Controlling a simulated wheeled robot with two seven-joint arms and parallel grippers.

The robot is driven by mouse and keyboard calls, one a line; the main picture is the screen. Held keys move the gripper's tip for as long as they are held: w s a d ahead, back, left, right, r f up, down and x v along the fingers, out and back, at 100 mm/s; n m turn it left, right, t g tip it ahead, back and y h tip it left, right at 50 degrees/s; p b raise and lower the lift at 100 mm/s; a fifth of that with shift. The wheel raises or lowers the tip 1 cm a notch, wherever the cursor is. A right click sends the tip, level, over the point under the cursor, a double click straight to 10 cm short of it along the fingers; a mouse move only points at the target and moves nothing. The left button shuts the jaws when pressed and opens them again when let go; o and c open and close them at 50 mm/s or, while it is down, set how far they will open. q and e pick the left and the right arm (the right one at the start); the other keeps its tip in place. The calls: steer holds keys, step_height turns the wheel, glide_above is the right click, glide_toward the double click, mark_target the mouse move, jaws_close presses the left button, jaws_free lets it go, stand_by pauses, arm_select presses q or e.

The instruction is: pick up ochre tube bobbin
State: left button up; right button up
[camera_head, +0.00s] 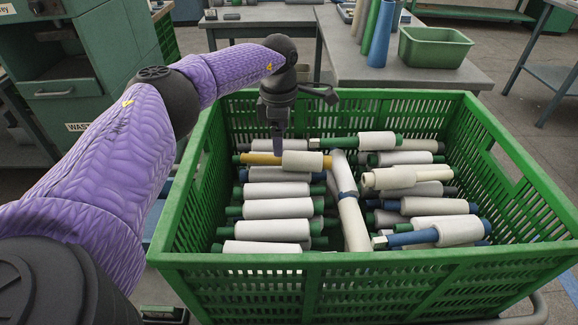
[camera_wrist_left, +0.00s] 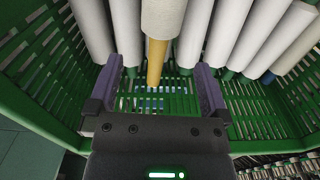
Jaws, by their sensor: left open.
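The ochre tube bobbin lies on top of the heap in the green crate, with its bare ochre tube end (camera_head: 260,158) at the left and its white yarn (camera_head: 303,161) at the right. In the left wrist view its ochre tube (camera_wrist_left: 155,62) lies between the two fingers, with the white yarn at the top edge. My left gripper (camera_head: 278,147) points down over the left part of the crate, above the bare tube end. The left gripper (camera_wrist_left: 158,78) is open, with a gap on both sides of the tube. My right gripper is not in view.
The green crate (camera_head: 365,261) has slatted walls around several white-wound bobbins with green, blue and grey tubes. A long bobbin (camera_head: 350,212) lies across the middle, close to the ochre one. Behind stand a grey table (camera_head: 340,60), upright tubes and a green bin (camera_head: 433,48).

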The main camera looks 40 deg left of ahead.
mark_target(281, 159)
arm_select(q)
step_height(281, 159, down, 7)
steer(key=b, duration=0.3)
steer(key=shift+r, duration=0.2)
steer(key=shift+c, duration=0.5)
steer(key=c, duration=1)
steer(key=shift+c, duration=1.1)
